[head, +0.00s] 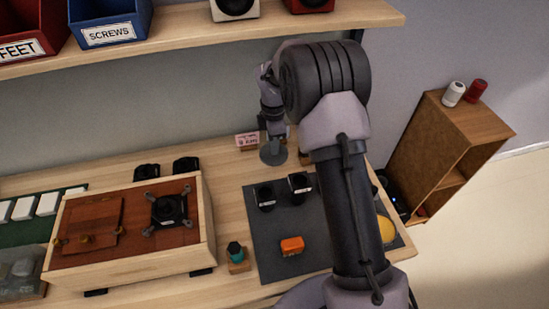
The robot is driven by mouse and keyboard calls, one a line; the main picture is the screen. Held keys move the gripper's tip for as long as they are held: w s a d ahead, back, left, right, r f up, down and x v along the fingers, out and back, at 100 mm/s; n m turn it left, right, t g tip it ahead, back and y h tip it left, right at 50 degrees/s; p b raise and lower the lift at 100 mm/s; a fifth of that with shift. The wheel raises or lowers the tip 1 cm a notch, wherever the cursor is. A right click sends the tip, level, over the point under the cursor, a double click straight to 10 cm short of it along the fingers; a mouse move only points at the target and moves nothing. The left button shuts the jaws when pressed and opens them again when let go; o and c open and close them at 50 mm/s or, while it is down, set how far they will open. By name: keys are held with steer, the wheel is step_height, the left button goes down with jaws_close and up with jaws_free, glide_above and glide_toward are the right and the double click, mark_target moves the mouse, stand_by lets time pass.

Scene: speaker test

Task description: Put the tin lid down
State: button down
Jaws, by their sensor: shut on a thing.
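The tin lid (271,154) looks like a thin grey round disc near the back of the workbench. My gripper (276,134) is at its far edge, shut on it. My arm reaches over the bench from the front right, and the fingers are small and dark, so their grip shows poorly. I cannot tell whether the lid touches the bench top or is held just above it.
A pink-lettered card (247,140) stands just left of the lid. A wooden speaker box (135,262) lies left. A shelf (180,40) overhangs the back.

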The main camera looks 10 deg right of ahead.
mark_target(274, 157)
step_height(274, 157, down, 7)
steer(key=shift+r+b, duration=0.2)
steer(key=shift+b, duration=0.85)
steer(key=shift+r, duration=0.15)
steer(key=c, duration=1.3)
jaws_free()
step_height(274, 157, up, 8)
steer(key=p, duration=0.3)
steer(key=shift+f, duration=0.2)
steer(key=shift+f, duration=0.1)
